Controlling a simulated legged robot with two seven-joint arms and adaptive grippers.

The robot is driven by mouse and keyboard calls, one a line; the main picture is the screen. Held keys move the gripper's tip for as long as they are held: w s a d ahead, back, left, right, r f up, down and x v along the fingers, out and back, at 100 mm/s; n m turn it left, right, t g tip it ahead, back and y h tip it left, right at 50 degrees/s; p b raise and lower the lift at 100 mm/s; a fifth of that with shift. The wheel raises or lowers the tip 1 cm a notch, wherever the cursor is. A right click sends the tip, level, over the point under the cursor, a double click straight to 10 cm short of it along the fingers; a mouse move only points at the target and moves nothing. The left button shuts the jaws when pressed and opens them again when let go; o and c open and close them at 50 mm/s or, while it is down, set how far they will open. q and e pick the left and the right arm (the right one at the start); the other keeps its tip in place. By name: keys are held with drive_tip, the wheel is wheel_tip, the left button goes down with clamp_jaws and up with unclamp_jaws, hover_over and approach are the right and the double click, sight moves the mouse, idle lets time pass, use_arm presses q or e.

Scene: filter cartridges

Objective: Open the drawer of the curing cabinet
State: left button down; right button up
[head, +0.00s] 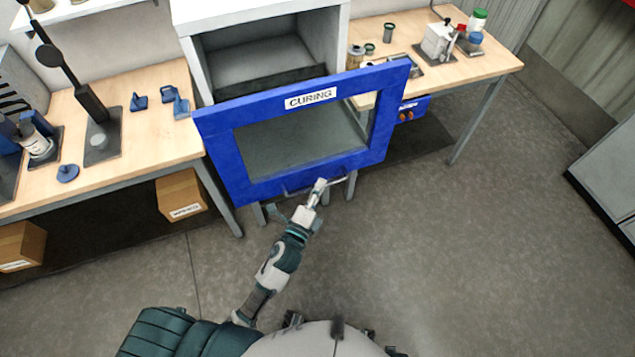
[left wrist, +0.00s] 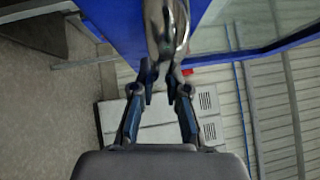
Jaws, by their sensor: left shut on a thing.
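The curing cabinet (head: 188,52) is a white box between the wooden benches. Its blue front (head: 215,145), with a window and a "CURING" label, stands out from the white body, and the dark interior shows above and behind it. My left gripper (head: 321,184) is shut on the metal handle (head: 343,181) at the lower edge of the blue front. In the left wrist view the shiny handle (left wrist: 165,28) runs between the fingers of the left gripper (left wrist: 165,75), beside the blue frame. My right gripper is out of view.
The left bench (head: 135,150) holds a stand and blue parts; the right bench (head: 480,65) holds small jars. Cardboard boxes (head: 181,194) sit below the left bench. The floor (head: 440,250) to the right is clear, up to a grey cabinet (head: 605,150).

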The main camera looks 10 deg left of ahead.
use_arm(q)
drive_tip(key=shift+f, duration=0.15)
drive_tip(key=c, duration=1.2)
unclamp_jaws()
drive_tip(key=v, duration=1.2)
drive_tip(key=shift+w, duration=0.1)
drive_tip(key=s+a+f+n+g+y, duration=0.2)
drive_tip(key=f+n+g, duration=0.25)
drive_tip(key=f, duration=1.05)
drive_tip(key=s+a+f+n+g+y, duration=0.15)
drive_tip(key=f+n+g, duration=0.35)
drive_tip(key=f, duration=1)
drive_tip(key=s+a+f+n+g, duration=0.1)
drive_tip(key=s+f+n+g, duration=0.1)
drive_tip(key=s+f, duration=0.4)
drive_tip(key=s+a+f+n+g, duration=0.2)
drive_tip(key=s+f+n+g, duration=0.1)
drive_tip(key=s+f, duration=0.3)
drive_tip(key=s+a+f+n+g, duration=0.2)
drive_tip(key=s+f+n+g, duration=0.1)
drive_tip(key=s+f+n, duration=0.2)
drive_tip(key=shift+s+a+f, duration=0.1)
drive_tip(key=shift+s+f, duration=0.45)
drive_tip(key=shift+f, duration=0.2)
drive_tip(key=shift+s+f, duration=0.55)
drive_tip(key=shift+f, duration=0.2)
